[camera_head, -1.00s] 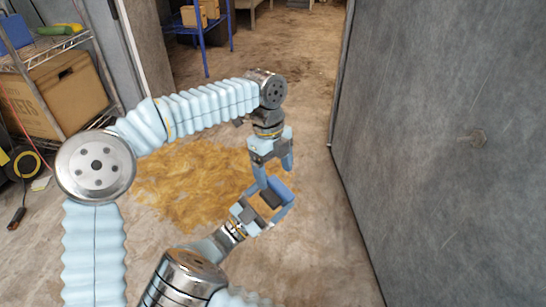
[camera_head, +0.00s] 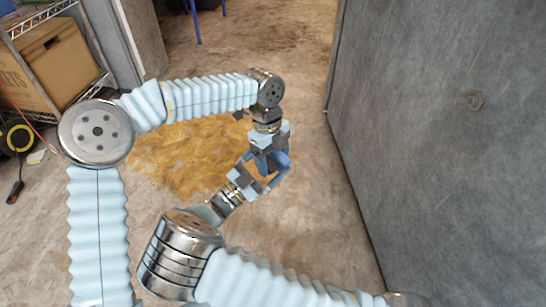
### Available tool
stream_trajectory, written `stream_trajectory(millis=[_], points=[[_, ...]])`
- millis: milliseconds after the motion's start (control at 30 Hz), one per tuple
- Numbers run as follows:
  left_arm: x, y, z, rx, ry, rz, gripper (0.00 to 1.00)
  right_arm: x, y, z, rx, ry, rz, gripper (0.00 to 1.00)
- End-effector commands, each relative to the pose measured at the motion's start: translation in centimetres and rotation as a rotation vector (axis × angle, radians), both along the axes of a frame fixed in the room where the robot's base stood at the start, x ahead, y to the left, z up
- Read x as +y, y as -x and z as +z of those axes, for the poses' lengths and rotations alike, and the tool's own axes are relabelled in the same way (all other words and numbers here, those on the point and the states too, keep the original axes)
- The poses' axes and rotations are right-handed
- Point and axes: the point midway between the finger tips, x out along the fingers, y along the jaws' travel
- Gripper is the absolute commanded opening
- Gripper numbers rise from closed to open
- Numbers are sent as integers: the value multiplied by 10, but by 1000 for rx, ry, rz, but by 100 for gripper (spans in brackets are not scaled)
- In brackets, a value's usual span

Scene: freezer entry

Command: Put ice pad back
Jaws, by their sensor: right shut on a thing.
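The ice pad (camera_head: 268,166) is a small blue block near the middle of the camera_head view, partly hidden by both grippers. My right gripper (camera_head: 258,181) reaches up from below and is shut on the pad, which is held above the floor. My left gripper (camera_head: 271,156) points down from above. Its fingers look apart, close around or beside the pad and the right gripper's fingers. Whether they touch the pad is hard to tell because the parts overlap.
A large grey door or wall panel (camera_head: 430,130) stands close on the right. A wire shelf (camera_head: 45,14) with a cardboard box (camera_head: 48,65) is at the left. A yellow-brown patch (camera_head: 175,160) covers the floor behind the grippers. Bare floor (camera_head: 270,50) lies beyond.

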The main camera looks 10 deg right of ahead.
Motion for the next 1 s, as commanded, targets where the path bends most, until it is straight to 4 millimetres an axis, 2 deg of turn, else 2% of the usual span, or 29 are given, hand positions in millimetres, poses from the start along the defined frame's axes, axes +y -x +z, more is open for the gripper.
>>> stream_trajectory(millis=[67, 100, 133, 467, 800, 1000], points=[[-1, -2, 1, -6, 6, 0, 40, 2, 1, 0, -2, 1, 2, 65], [-1, -2, 1, -6, 7, 0, 40, 2, 1, 0, -2, 1, 2, 96], [-1, -2, 1, -6, 7, 0, 40, 2, 1, 0, -2, 1, 2, 100], [-1, -1, 1, -5, 5, 0, 39, 7, 3, -2, -2, 1, 4, 100], [-2, 0, 1, -4, 4, -1, 39, 51, 30, -22, -1, 5, 11, 100], [-4, 1, 1, -5, 5, -6, 39, 65, 40, -30, 1, 6, 9, 100]])
